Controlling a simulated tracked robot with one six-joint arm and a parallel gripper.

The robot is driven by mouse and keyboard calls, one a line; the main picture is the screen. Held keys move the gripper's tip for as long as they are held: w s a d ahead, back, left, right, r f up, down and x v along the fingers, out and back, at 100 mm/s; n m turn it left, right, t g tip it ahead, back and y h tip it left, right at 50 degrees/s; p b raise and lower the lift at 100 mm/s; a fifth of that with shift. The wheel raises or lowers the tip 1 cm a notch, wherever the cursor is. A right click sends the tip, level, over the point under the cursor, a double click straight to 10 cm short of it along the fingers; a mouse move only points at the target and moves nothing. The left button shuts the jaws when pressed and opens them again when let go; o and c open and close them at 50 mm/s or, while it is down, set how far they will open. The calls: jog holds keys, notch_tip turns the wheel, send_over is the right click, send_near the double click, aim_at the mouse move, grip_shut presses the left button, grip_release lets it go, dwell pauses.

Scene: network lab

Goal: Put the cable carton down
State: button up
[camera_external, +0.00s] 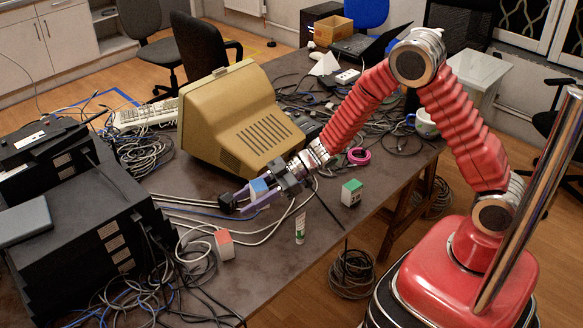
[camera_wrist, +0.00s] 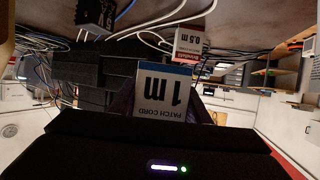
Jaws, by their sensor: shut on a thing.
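A small white carton with a blue top (camera_external: 258,187) is between the fingers of my gripper (camera_external: 248,198), over the middle of the dark table. My gripper is shut on it. In the wrist view this carton (camera_wrist: 165,92) shows a label reading "PATCH CORD 1 m", upside down. Whether its underside touches the table cannot be told. A red-topped carton (camera_external: 224,245) stands on the table nearer the front; it also shows in the wrist view (camera_wrist: 189,44), marked 0.5 m. A green-topped carton (camera_external: 351,193) stands to the right, by the table edge.
A beige monitor (camera_external: 240,120) stands just behind my gripper. A white tube (camera_external: 300,228) stands in front. Grey and blue cables (camera_external: 190,212) run across the table at left, by black network boxes (camera_external: 75,235). A small black object (camera_external: 228,203) is beside the fingertips. Bare tabletop (camera_external: 265,262) lies in front.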

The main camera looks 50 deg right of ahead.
send_over(251, 231)
jog(key=shift+f, duration=2.9)
jog(key=shift+f, duration=0.1)
jog(key=shift+f, duration=2)
jog(key=shift+f, duration=0.1)
jog(key=o, duration=1.1)
